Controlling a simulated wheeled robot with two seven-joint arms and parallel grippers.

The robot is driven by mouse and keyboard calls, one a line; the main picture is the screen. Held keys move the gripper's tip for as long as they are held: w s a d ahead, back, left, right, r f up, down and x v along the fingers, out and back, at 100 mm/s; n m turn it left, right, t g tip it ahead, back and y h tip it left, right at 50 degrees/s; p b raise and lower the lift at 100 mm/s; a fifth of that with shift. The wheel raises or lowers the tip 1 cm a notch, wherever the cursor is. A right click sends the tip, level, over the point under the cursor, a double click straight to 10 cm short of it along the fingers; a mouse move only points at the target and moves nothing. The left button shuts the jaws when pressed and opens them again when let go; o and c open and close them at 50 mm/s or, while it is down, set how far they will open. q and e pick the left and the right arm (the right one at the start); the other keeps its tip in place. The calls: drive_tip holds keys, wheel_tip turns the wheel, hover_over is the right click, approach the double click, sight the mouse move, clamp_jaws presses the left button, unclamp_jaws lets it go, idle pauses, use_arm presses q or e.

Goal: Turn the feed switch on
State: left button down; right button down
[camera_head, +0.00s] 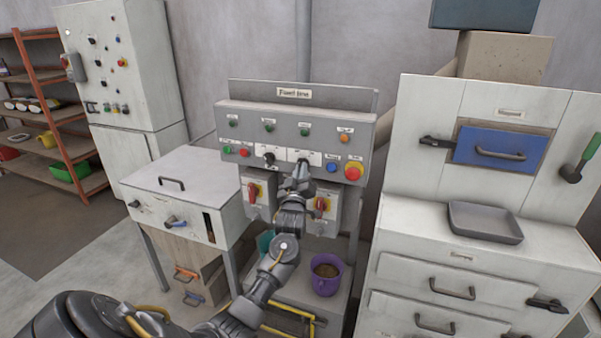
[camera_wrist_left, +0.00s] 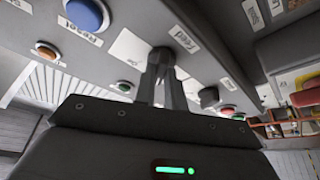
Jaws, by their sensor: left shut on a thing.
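The control panel (camera_head: 224,116) stands in the middle of the head view, with a row of lamps, buttons and selector knobs. The feed switch (camera_wrist_left: 160,53) is a dark knob on a white plate, beside a label reading "Feed" (camera_wrist_left: 186,39) in the left wrist view. My left gripper (camera_wrist_left: 162,68) is shut on the feed switch, its fingers covering most of it. In the head view my left gripper (camera_head: 301,168) reaches up to the panel and hides the knob. The exact angle of the switch cannot be told. My right gripper is not in view.
Another black knob (camera_head: 269,158) sits left of the gripper, and a blue button (camera_head: 331,167) and red button (camera_head: 353,171) sit to its right. Two red-handled switches (camera_head: 254,192) (camera_head: 321,206) are below. A purple bucket (camera_head: 327,283) stands under the panel.

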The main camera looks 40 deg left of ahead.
use_arm(q)
drive_tip(key=shift+m, duration=0.4)
drive_tip(key=shift+s+a+m+t+h+b, duration=0.2)
drive_tip(key=shift+m+t+h, duration=0.35)
drive_tip(key=shift+m+h, duration=1.5)
drive_tip(key=shift+w+a+m+t+h+b, duration=0.1)
drive_tip(key=shift+m+t+h+b, duration=0.4)
drive_tip(key=shift+m, duration=2.85)
drive_tip(key=shift+s+a+m+t+h+b, duration=0.1)
drive_tip(key=shift+m+t+h, duration=0.45)
drive_tip(key=shift+m+h, duration=1.6)
drive_tip(key=shift+m+y, duration=0.4)
drive_tip(key=shift+m, duration=0.45)
drive_tip(key=c, duration=1.5)
unclamp_jaws()
drive_tip(key=shift+w, duration=0.1)
drive_tip(key=shift+o, duration=0.2)
